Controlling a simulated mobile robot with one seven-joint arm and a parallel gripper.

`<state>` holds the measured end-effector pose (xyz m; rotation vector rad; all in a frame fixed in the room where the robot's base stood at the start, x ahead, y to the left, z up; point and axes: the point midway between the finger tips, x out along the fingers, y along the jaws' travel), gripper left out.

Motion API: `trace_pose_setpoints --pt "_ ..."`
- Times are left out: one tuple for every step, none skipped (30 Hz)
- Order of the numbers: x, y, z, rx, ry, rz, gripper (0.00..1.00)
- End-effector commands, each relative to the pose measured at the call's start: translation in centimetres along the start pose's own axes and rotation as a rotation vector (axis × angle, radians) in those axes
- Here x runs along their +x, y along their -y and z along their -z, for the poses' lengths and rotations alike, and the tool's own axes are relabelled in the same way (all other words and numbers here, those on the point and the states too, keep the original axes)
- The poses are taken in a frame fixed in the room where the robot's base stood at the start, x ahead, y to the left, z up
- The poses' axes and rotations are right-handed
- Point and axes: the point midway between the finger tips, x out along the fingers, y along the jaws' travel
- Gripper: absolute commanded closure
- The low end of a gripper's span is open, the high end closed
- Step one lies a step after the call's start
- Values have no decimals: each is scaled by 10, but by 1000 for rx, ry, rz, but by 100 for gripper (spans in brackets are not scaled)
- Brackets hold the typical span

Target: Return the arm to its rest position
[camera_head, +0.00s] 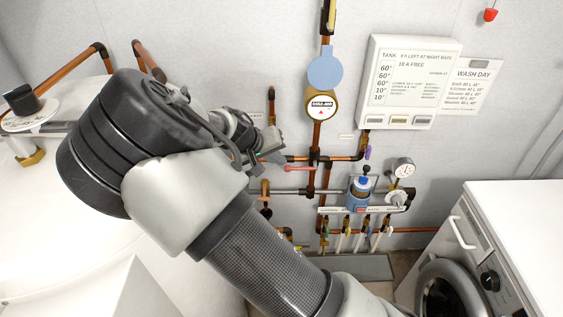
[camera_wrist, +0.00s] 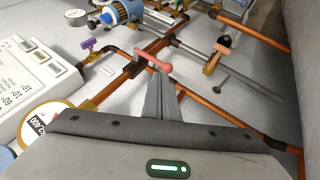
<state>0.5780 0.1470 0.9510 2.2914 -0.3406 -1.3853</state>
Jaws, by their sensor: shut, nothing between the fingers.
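My arm reaches from the bottom of the head view up and to the left, with its bulky wrist section over the white tank on the left. My gripper (camera_head: 270,155) points toward the pipes on the wall and is partly hidden behind the wrist. In the wrist view my gripper (camera_wrist: 163,82) shows its fingers together, shut and empty. A red lever handle (camera_head: 300,168) lies just beyond the fingertips in the head view. The red lever (camera_wrist: 153,58) is close by the fingertips in the wrist view too; I cannot tell whether they touch.
Copper pipes (camera_head: 318,140), a round meter (camera_head: 321,104), a blue pump (camera_head: 360,194) and a pressure gauge (camera_head: 402,167) line the wall. A control panel (camera_head: 408,82) hangs upper right. A washing machine (camera_head: 470,235) stands right. The white tank (camera_head: 30,220) is close to my arm.

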Motion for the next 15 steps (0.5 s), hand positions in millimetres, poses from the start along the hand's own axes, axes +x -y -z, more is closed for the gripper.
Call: trace_pose_setpoints --pt "-1 -1 0 0 0 0 100" --pt "-2 -1 0 1 0 -1 100" --pt "-2 -1 0 1 0 -1 100" --pt "-1 -1 0 1 0 -1 100" --pt "-1 -1 0 1 0 -1 100" --pt "-1 -1 0 1 0 -1 100" --pt "-1 -2 0 1 0 -1 100" --pt "-1 -2 0 1 0 -2 100" --pt "-1 -2 0 1 0 -2 100" --pt "-1 -2 0 1 0 -2 100" --pt "-1 -2 0 1 0 -2 100" --pt "-1 -2 0 1 0 -2 100" --pt "-1 -2 0 2 1 -2 100" --pt "-1 -2 0 3 2 -1 100" --pt "-2 -5 0 8 6 2 100"
